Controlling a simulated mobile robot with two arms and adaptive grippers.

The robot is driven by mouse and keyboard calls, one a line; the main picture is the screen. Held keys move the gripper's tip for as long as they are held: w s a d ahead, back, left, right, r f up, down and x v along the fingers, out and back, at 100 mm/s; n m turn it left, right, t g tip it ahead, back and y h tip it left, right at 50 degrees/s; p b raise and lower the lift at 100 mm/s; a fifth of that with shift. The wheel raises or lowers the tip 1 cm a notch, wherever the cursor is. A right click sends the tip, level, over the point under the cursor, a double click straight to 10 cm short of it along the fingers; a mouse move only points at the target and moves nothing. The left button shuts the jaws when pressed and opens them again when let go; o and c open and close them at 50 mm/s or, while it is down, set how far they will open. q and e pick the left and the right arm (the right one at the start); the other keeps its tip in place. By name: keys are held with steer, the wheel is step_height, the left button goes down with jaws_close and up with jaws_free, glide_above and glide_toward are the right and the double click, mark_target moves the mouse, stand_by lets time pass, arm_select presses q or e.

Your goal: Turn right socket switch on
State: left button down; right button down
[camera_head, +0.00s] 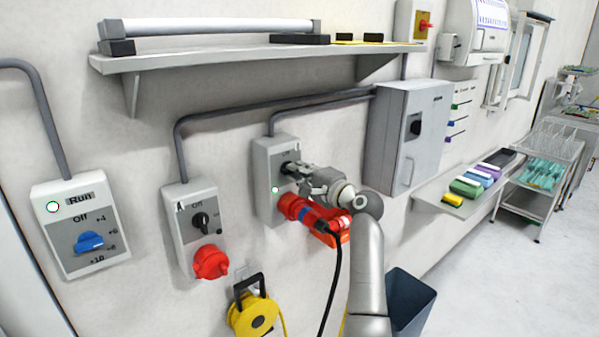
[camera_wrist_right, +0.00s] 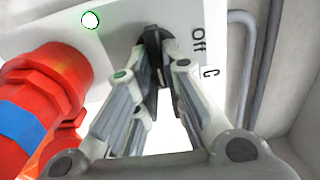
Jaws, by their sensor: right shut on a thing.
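The right socket box (camera_head: 268,170) is a grey box on the wall with a lit green lamp and a red plug (camera_head: 312,215) in its lower socket. Its black rotary switch (camera_wrist_right: 153,52) shows between my fingertips in the right wrist view, beside the "Off" and "C" lettering. My right gripper (camera_head: 292,172) is at this box and shut on the black switch; it hides most of the switch in the head view. The green lamp also shows lit in the right wrist view (camera_wrist_right: 90,20). My left gripper is not in view.
Left of it are socket box A (camera_head: 183,222) with a red socket and a "Run" box (camera_head: 75,245) with a blue knob. A yellow cable reel (camera_head: 253,312) hangs below. A shelf (camera_head: 250,58) runs above. A grey cabinet (camera_head: 392,135) and a bin (camera_head: 408,300) are to the right.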

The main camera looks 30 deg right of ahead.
steer(key=c, duration=1.5)
jaws_free()
steer(key=s, duration=0.8)
steer(key=s+d, duration=0.1)
steer(key=s, duration=0.3)
steer(key=shift+f, duration=0.1)
